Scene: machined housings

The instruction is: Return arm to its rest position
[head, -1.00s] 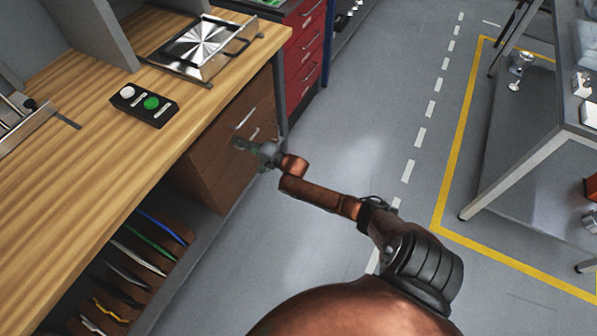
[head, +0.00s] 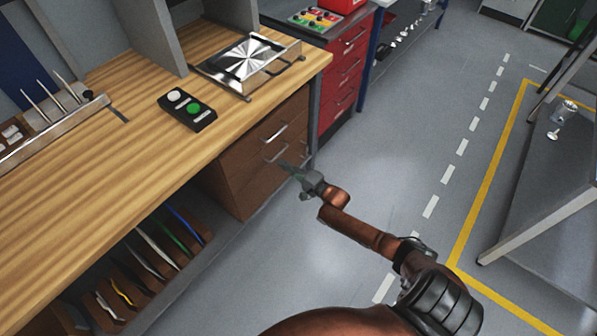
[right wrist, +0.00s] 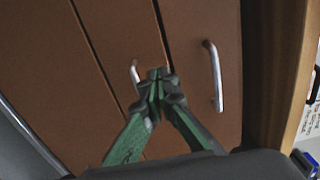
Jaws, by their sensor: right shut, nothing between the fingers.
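My right arm reaches from the bottom right of the head view toward the brown drawer cabinet (head: 245,178) under the wooden bench. My right gripper (head: 286,166) is shut and empty in front of the drawers. In the right wrist view its green fingers (right wrist: 156,76) meet at the tips. Behind them are brown drawer fronts with a metal handle (right wrist: 215,75) and a second handle (right wrist: 135,72) partly hidden by the fingertips. I cannot tell whether the fingertips touch the cabinet. My left gripper is not in view.
The wooden bench (head: 70,185) carries a button box (head: 187,110) and a metal tray fixture (head: 245,62). A red drawer cabinet (head: 343,80) stands beyond. A grey table leg (head: 530,232) is at the right. The grey floor between is clear.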

